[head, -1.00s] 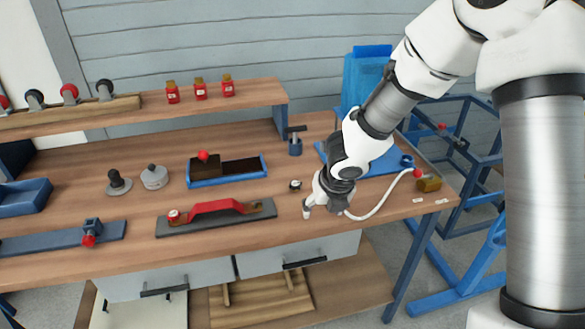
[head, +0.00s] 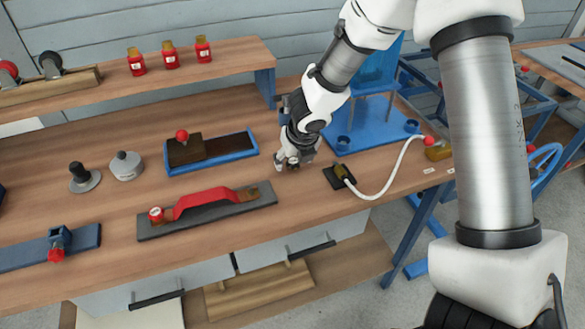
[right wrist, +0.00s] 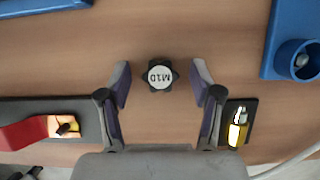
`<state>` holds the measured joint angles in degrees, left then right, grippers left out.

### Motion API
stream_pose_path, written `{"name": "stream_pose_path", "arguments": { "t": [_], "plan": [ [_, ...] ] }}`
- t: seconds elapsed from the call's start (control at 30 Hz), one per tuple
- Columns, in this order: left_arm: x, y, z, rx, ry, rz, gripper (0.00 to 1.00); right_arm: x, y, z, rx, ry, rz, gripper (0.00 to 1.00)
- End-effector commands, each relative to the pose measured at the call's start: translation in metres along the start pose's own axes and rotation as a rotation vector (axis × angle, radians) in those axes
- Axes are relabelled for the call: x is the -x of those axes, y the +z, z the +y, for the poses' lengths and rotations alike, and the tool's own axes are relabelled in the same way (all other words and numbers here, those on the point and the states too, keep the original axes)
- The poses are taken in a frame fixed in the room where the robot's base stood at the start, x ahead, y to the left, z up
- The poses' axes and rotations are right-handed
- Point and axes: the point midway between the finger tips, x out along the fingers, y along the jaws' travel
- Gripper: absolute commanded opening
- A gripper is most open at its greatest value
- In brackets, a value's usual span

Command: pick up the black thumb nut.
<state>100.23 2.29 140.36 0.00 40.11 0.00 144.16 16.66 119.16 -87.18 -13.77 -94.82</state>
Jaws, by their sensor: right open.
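The black thumb nut (right wrist: 160,74) is a small lobed knob with a white top marked M10. In the right wrist view it lies on the wooden bench, centred between the two fingers. My right gripper (right wrist: 161,80) is open, with one finger on each side of the nut and bare bench showing between. In the head view my right gripper (head: 291,164) points down at the bench, and its fingers make the nut hard to pick out there. My left gripper is not in view.
A red-handled tool (head: 212,199) on a grey plate lies front left of the gripper. A blue tray (head: 168,168) stands to the left, a blue fixture plate (head: 372,133) behind right. A black pad (head: 333,178) with a brass piece and white hose is close right.

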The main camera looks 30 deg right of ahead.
Motion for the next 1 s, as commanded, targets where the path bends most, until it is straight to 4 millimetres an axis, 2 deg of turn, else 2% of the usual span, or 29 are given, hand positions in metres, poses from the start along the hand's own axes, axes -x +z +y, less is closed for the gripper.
{"name": "stream_pose_path", "arguments": {
  "t": [0.17,0.2,0.27,0.3,0.33,0.63,0.73,0.87,1.0],
  "plan": [
    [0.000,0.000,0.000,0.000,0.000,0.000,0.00,-0.001,0.001,0.000,0.000,0.000,-0.001,0.65],
    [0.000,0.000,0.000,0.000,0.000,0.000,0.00,-0.001,0.001,0.000,0.000,0.000,-0.001,0.58],
    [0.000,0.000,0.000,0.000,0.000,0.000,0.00,-0.001,0.001,0.000,0.000,0.000,-0.001,0.36],
    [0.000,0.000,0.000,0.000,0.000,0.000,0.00,-0.001,0.001,0.000,0.000,0.000,-0.001,0.22],
    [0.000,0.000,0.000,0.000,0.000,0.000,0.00,-0.001,0.001,0.000,0.000,0.000,-0.001,0.14],
    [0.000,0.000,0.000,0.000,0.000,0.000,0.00,-0.001,0.000,0.000,0.000,0.000,0.000,0.14],
    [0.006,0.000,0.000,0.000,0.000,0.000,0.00,0.006,0.003,0.000,0.000,0.000,0.000,0.14],
    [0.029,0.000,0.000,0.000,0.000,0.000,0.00,0.032,0.014,0.000,0.000,0.000,-0.002,0.14],
    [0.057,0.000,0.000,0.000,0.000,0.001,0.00,0.067,0.029,0.000,0.000,-0.001,-0.002,0.14]
  ]
}}
